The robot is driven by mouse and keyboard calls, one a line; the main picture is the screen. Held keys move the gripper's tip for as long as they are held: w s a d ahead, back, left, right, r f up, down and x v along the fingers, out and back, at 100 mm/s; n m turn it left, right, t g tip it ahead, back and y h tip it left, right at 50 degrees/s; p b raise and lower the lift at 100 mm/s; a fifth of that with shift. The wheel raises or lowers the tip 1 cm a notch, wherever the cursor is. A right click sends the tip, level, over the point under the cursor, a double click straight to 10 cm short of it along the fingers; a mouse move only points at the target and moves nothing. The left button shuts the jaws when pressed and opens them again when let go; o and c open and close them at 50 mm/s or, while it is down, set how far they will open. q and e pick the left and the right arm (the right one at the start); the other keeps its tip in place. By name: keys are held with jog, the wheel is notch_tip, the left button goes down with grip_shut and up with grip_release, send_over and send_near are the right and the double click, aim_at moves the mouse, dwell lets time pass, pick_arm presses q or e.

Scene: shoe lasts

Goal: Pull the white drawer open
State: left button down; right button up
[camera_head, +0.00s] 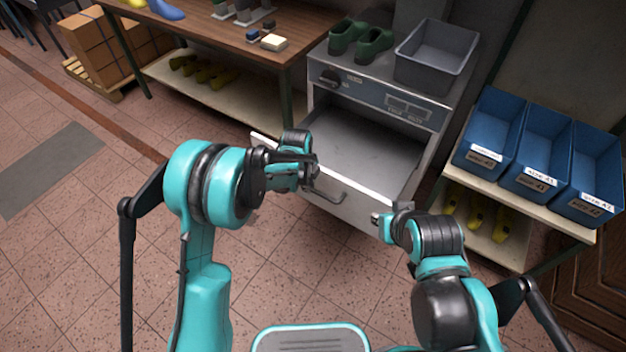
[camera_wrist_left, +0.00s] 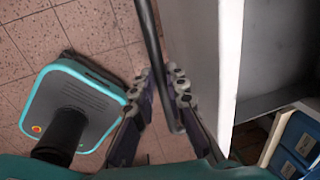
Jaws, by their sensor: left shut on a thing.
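The white drawer (camera_head: 352,211) stands pulled out of the grey cabinet (camera_head: 388,98), and its empty grey interior shows in the head view. Its dark bar handle (camera_head: 334,196) is on the front face, and part of it is hidden behind my left gripper. My left gripper (camera_head: 312,172) is shut on the handle. In the left wrist view the handle (camera_wrist_left: 153,45) runs between the fingers (camera_wrist_left: 170,88), beside the drawer front (camera_wrist_left: 205,50). My right gripper (camera_head: 379,220) is by the drawer's right front corner; its fingers are too small to read.
A grey bin (camera_head: 436,58) and green shoe lasts (camera_head: 360,42) are on the cabinet top. Blue bins (camera_head: 540,150) stand on a shelf to the right. A wooden workbench (camera_head: 215,35) is at the back left. The tiled floor (camera_head: 90,250) on the left is clear.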

pick_arm(q)
jog(key=shift+s+a, duration=0.75)
jog(key=shift+s, duration=0.3)
jog(key=c, duration=1.5)
grip_release()
jog(key=shift+c, duration=0.2)
notch_tip(320, 180, up, 12)
jog(key=s+a, duration=0.1)
jog(key=shift+s+a, duration=0.2)
jog(key=shift+s, duration=0.2)
jog(key=shift+f, duration=0.15)
